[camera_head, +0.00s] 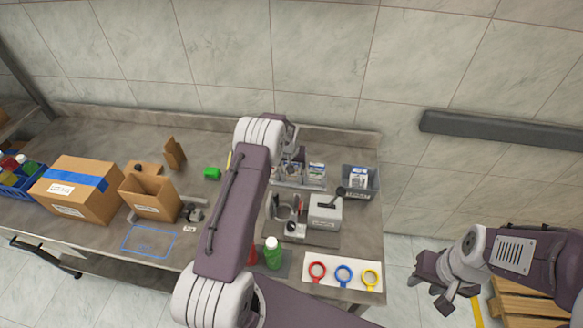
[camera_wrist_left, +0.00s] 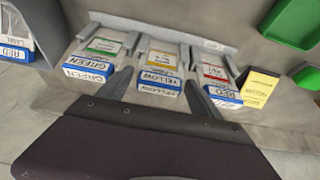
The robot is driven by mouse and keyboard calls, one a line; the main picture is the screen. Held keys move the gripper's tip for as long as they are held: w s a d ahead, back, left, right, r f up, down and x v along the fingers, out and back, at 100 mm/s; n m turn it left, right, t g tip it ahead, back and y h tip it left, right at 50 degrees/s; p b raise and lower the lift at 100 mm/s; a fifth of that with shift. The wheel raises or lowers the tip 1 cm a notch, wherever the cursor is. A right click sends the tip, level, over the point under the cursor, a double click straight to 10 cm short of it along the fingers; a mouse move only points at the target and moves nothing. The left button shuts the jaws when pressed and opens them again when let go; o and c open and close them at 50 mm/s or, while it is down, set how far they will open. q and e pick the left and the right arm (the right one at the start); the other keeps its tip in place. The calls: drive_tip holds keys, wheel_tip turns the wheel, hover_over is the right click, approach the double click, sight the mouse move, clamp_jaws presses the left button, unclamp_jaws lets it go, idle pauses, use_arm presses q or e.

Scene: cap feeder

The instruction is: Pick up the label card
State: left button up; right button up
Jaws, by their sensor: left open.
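Three stacks of label cards stand in a grey slotted holder: green (camera_wrist_left: 93,58), yellow (camera_wrist_left: 160,68) and red (camera_wrist_left: 215,78). Two of the stacks also show in the head view, the middle one here (camera_head: 291,170). My left gripper (camera_wrist_left: 160,86) is open and empty, with one finger on each side of the yellow stack. I cannot tell whether the fingers touch it. In the head view my left arm hides part of the holder. My right gripper (camera_head: 432,291) is empty, its fingers apart, off the right end of the bench.
A grey bin (camera_head: 361,184) holding cards stands right of the holder. A grey press (camera_head: 325,212) stands in front. A white board (camera_head: 343,270) with coloured rings, a green bottle (camera_head: 273,254) and an open carton (camera_head: 150,197) are also on the bench.

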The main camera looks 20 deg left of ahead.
use_arm(q)
drive_tip(key=shift+w+f, duration=0.1)
drive_tip(key=shift+c, duration=1.3)
drive_tip(key=c, duration=0.9)
